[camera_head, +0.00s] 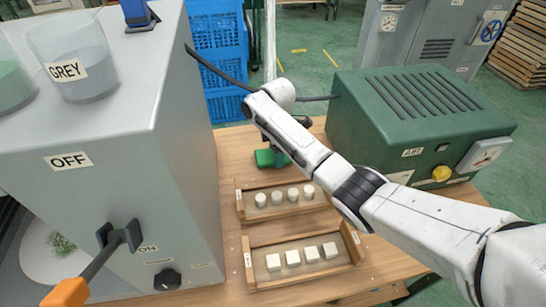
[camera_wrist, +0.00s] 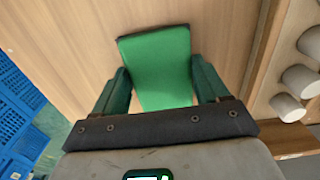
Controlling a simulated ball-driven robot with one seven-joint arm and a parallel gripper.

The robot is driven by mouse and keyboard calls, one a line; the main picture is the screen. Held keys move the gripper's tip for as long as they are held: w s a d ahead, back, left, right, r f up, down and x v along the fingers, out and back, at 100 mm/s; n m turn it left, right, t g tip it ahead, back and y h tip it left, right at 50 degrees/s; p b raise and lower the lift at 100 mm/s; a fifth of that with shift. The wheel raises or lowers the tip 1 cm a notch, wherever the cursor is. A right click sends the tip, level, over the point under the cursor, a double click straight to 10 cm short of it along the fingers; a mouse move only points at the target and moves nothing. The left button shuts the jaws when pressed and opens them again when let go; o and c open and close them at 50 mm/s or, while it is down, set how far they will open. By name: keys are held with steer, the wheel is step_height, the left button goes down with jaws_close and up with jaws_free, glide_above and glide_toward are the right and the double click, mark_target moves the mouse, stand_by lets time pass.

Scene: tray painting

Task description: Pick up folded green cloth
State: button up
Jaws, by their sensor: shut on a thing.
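The folded green cloth (camera_head: 264,158) is on the wooden table behind the tray of white cylinders, partly hidden by my arm in the head view. In the wrist view the cloth (camera_wrist: 155,48) is a bright green rectangle with a dark far edge. My gripper (camera_wrist: 159,66) has one dark green finger at each side of the cloth, and is shut on it. In the head view my gripper (camera_head: 281,157) is low at the cloth and partly hidden. I cannot tell whether the cloth is clear of the table.
A tray of white cylinders (camera_head: 241,207) and a tray of white blocks (camera_head: 249,261) lie nearer on the table. A grey machine (camera_head: 180,200) stands left, and a green box (camera_head: 370,125) right. Blue crates (camera_head: 215,40) are behind.

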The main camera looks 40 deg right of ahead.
steer(key=shift+c, duration=1.1)
steer(key=shift+r, duration=0.1)
steer(key=shift+r, duration=0.55)
steer(key=s+a+r+p, duration=0.9)
steer(key=a+r+p, duration=0.1)
steer(key=r+p, duration=0.1)
steer(key=shift+a+r+p, duration=0.3)
steer(key=shift+a+r, duration=0.05)
steer(key=o, duration=0.5)
steer(key=shift+c, duration=0.2)
steer(key=c, duration=0.4)
